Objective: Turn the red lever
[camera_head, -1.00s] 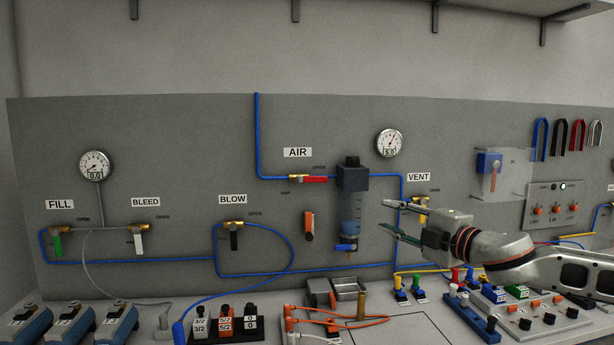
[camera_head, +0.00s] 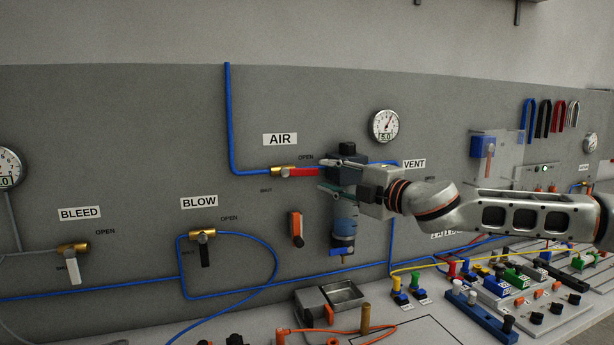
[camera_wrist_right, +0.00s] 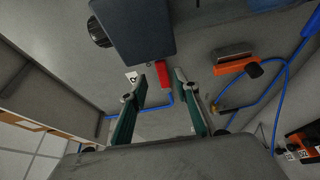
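The red lever (camera_head: 303,172) lies horizontal on its brass valve (camera_head: 283,171), under the AIR sign (camera_head: 280,139) and on the blue tube line. Its free end points right, toward the OPEN mark. My right gripper (camera_head: 324,175) is open, its fingers pointing left, with the tips close to the lever's free end in the picture. In the right wrist view the red lever (camera_wrist_right: 163,74) shows beyond and between the two open green-padded fingers (camera_wrist_right: 158,84). I see no contact, and the remaining depth is hard to tell. My left gripper is out of view.
A filter unit with a dark head (camera_head: 346,168) and blue bowl (camera_head: 345,218) stands behind my right gripper. An orange-handled part (camera_head: 296,228) hangs below the valve. The pressure gauge (camera_head: 385,126) is above. The bench below holds a metal tray (camera_head: 344,293) and several connectors.

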